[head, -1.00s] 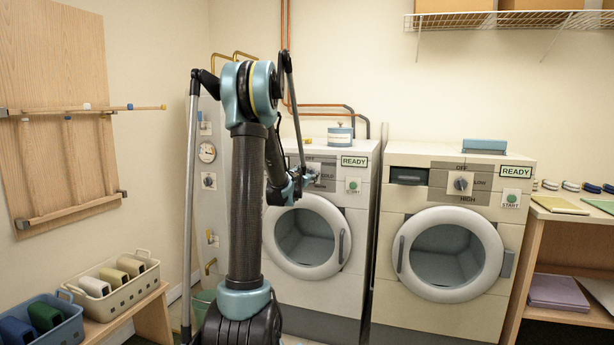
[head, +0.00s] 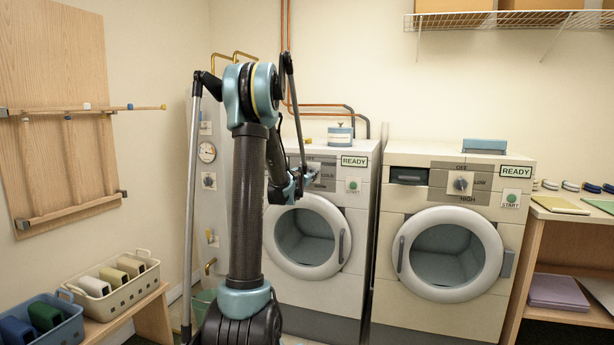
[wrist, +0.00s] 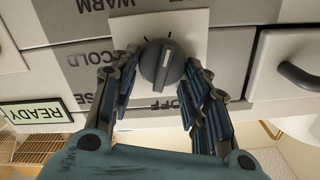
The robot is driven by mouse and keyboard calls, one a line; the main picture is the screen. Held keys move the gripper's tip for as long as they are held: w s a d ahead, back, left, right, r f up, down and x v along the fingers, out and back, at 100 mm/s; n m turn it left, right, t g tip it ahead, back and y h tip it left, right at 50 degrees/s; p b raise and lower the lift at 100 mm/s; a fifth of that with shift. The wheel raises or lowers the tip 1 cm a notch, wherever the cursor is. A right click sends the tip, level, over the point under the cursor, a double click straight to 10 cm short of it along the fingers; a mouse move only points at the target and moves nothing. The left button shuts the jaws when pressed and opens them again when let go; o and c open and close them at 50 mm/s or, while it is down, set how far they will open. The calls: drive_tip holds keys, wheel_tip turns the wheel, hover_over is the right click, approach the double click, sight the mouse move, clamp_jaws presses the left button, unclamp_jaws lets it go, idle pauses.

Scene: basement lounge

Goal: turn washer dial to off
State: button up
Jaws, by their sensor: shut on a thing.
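The left washer (head: 346,215) has its front dial (wrist: 162,65) on the control panel, a dark grey round knob with a light pointer line. The wrist view is upside down and shows the dial among the words OFF, COLD and WARM. I cannot tell for sure which word the pointer faces. My gripper (wrist: 161,66) is shut on the dial, with one finger on each side of it. In the head view my gripper (head: 309,177) is at the washer's panel, and my arm and gripper hide most of the dial.
A second machine (head: 415,290) with its own dial (head: 460,183) stands to the right. READY labels and START buttons are on both machines. A blue-lidded canister (head: 340,134) stands on the left washer. A bench with bins (head: 128,289) is at left, shelving (head: 567,262) at right.

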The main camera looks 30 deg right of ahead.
drive_tip(key=shift+w, duration=0.1)
drive_tip(key=n, duration=1)
drive_tip(key=w+a+n, duration=0.1)
drive_tip(key=n, duration=0.4)
drive_tip(key=shift+w+f+n, duration=0.1)
drive_tip(key=shift+f+n, duration=0.15)
drive_tip(key=shift+n, duration=0.15)
drive_tip(key=n, duration=0.4)
drive_tip(key=shift+a+f+n, duration=0.1)
drive_tip(key=shift+f+n, duration=0.1)
drive_tip(key=shift+n, duration=0.1)
drive_tip(key=n, duration=0.4)
drive_tip(key=shift+f, duration=0.3)
drive_tip(key=n, duration=0.5)
drive_tip(key=shift+s+f+n, duration=0.2)
drive_tip(key=shift+f+n, duration=0.05)
drive_tip(key=shift+n, duration=0.15)
drive_tip(key=n, duration=0.4)
drive_tip(key=shift+s+d+f+n, duration=0.1)
drive_tip(key=shift+d+f+n, duration=0.05)
drive_tip(key=shift+d+n, duration=0.15)
drive_tip(key=n, duration=0.4)
drive_tip(key=shift+s+d+n, duration=0.15)
drive_tip(key=shift+n, duration=0.25)
